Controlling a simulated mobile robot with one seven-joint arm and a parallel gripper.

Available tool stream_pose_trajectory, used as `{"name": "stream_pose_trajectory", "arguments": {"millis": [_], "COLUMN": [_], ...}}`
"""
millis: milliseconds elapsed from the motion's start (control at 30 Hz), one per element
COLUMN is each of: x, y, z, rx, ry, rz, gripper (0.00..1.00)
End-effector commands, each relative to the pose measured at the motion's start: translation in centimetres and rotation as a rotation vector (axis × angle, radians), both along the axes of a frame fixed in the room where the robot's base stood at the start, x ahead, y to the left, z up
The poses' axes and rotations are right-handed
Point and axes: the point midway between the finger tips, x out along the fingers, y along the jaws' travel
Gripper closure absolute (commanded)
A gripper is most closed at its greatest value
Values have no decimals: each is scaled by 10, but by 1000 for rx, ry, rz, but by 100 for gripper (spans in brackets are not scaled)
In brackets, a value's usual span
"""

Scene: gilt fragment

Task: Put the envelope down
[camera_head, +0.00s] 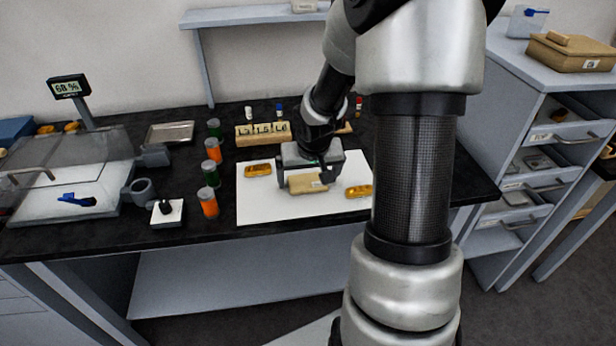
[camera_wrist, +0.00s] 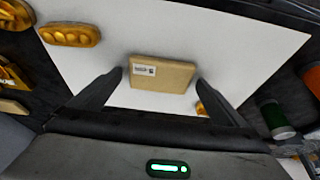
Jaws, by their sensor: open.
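The envelope (camera_head: 307,183) is a small tan packet with a white label. It lies on, or just above, a white sheet (camera_head: 260,208) on the black bench; I cannot tell if it touches. My gripper (camera_head: 305,184) is over the sheet, with its fingers at either side of the envelope. In the wrist view the envelope (camera_wrist: 162,74) sits between the two open fingers (camera_wrist: 160,92), with white sheet showing between it and each finger. Its label faces the camera.
Gold pieces (camera_head: 258,170) and (camera_head: 358,191) lie on the sheet at either side. Green and orange jars (camera_head: 210,174) stand left of it. A wooden block with dark markings (camera_head: 263,133) stands behind. A clear-covered case (camera_head: 70,180) fills the bench's left; drawers (camera_head: 520,190) stand right.

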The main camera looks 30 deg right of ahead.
Motion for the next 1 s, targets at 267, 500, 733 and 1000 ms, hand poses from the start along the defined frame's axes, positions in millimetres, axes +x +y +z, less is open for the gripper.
{"name": "stream_pose_trajectory", "arguments": {"millis": [267, 500, 733, 1000], "x": [-15, -33, -43, -44], "y": [3, 9, 12, 13], "z": [45, 91, 112, 113], "rx": [-2, -2, -1, 0], "ry": [-4, -4, -1, 0], "rz": [-3, -3, -1, 0], "gripper": [4, 4, 4, 4]}}
